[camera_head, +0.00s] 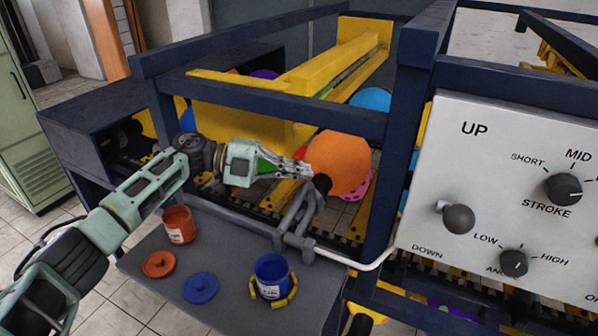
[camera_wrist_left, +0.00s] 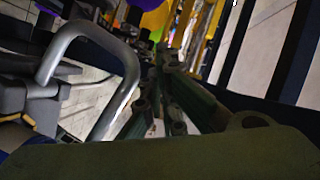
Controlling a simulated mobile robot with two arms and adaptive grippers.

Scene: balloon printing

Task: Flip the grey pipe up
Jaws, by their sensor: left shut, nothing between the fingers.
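The grey pipe (camera_head: 297,218) is a bent grey tube at the front of the machine, above the right part of the grey shelf. It rises toward a dark end near the orange balloon. In the left wrist view it is a grey bent bar (camera_wrist_left: 92,30) left of the fingers. My left gripper (camera_head: 306,171) is shut and empty, its tips close to the pipe's upper end. Whether they touch it I cannot tell. The fingers also show in the wrist view (camera_wrist_left: 168,62), dark and partly shadowed. My right gripper is not in view.
The shelf (camera_head: 225,248) carries an orange paint can (camera_head: 179,224), a blue can (camera_head: 272,276) and two lids. Dark blue frame bars (camera_head: 290,108) enclose the orange balloon (camera_head: 338,160). A control panel (camera_head: 510,190) stands at right.

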